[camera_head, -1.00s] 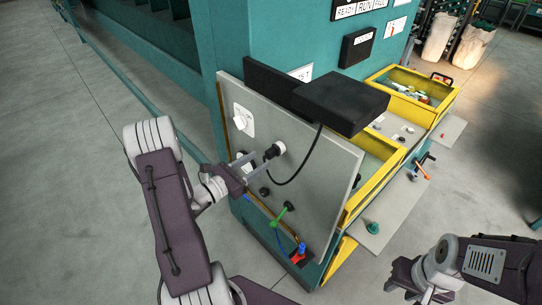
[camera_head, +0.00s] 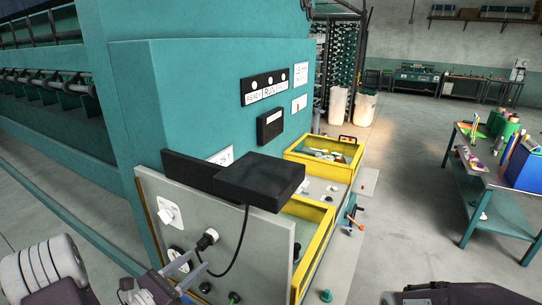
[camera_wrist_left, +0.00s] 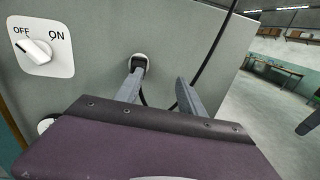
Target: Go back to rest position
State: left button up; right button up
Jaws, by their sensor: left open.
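My left gripper (camera_head: 197,261) is open and empty in front of the grey panel (camera_head: 265,235). Its two fingers point at the panel, just below a black plug (camera_head: 208,238) with a pale collar and a black cable. In the left wrist view the gripper (camera_wrist_left: 160,82) shows its fingers spread apart. The left finger overlaps the plug (camera_wrist_left: 139,61) in that picture; I cannot tell whether they touch. The white rotary switch (camera_wrist_left: 38,52) marked OFF and ON is at the upper left there. My right gripper is out of view; only part of my right arm shows at the bottom right.
A black box (camera_head: 260,180) juts out above the panel. Yellow-framed bins (camera_head: 325,160) line the teal machine (camera_head: 205,90). A teal work table (camera_head: 500,175) with coloured items stands at the right. The floor (camera_head: 410,200) between is clear.

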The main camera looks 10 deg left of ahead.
pick_arm(q)
jog(key=s+d+r+m+g+h+b, duration=0.1)
jog(key=s+d+r+m+g+h, duration=0.15)
jog(key=d+m+g+h, duration=0.85)
jog(key=s+d+f+m+g+y+b, duration=0.1)
jog(key=s+d+f+m+g+y, duration=0.15)
jog(key=s+d, duration=0.35)
jog(key=s+d+f+m+g+y, duration=0.1)
jog(key=s+d+m+g+y, duration=0.15)
jog(key=s+d+y, duration=0.4)
jog(key=s+a+f+m+g+y+b, duration=0.1)
jog(key=s+a+f+m+g+y, duration=0.3)
jog(key=s+f+m, duration=0.4)
jog(key=w+a+f+m+t+y, duration=0.3)
jog(key=w+a+m+t+y, duration=0.2)
jog(key=w+a, duration=0.3)
jog(key=shift+a+y, duration=0.8)
jog(key=shift+a, duration=0.35)
